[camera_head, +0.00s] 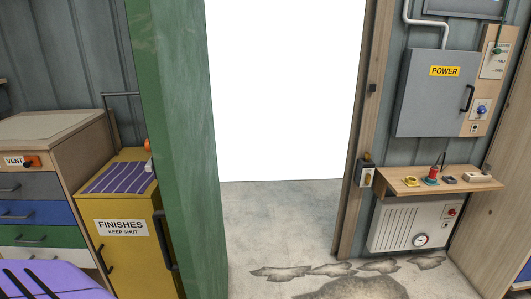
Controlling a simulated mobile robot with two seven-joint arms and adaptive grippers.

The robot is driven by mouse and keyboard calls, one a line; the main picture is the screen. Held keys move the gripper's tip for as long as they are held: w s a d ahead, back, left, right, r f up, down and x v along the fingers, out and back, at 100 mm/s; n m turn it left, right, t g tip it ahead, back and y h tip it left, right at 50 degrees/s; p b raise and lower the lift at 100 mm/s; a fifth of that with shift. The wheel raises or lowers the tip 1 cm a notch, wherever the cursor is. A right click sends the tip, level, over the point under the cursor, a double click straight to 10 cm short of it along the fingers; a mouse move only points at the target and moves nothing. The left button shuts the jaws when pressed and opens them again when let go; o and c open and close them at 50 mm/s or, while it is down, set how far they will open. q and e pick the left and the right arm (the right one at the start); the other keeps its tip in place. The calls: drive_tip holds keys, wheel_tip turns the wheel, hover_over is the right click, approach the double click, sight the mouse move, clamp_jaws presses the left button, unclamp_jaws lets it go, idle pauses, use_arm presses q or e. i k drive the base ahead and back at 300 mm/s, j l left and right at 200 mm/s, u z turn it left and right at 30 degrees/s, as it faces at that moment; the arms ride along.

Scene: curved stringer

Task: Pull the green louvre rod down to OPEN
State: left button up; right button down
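The green louvre rod (500,36) is a thin green line at the upper right edge of the camera_head view, ending in a small green knob (496,50). It hangs in front of a wooden board with a white label plate (495,65). The knob sits near the label's top line, above the lines that seem to read HALF and OPEN; the text is small. The louvre itself cannot be made out. Neither of my grippers is in view.
A grey POWER cabinet (420,95) is left of the board. Below is a wooden shelf (405,185) with small items, over a heater (410,228). An open doorway (285,90) stands mid-view. A yellow FINISHES cabinet (125,255) is left.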

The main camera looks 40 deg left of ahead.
sight(496, 51)
drive_tip(key=k+j+u, duration=0.1)
drive_tip(key=j+u, duration=0.25)
drive_tip(key=j, duration=0.7)
drive_tip(key=j+u, duration=0.4)
drive_tip(key=j, duration=0.65)
drive_tip(key=z, duration=1.35)
drive_tip(key=i+l+z, duration=0.1)
drive_tip(key=i+z, duration=0.2)
drive_tip(key=i, duration=0.3)
drive_tip(key=i+l, duration=0.1)
drive_tip(key=i, duration=0.4)
drive_tip(key=i+l+u, duration=0.15)
drive_tip(key=i, duration=0.35)
drive_tip(key=i+l, duration=0.2)
drive_tip(key=i, duration=0.35)
drive_tip(key=i+l+u, duration=0.2)
drive_tip(key=i+u, duration=0.3)
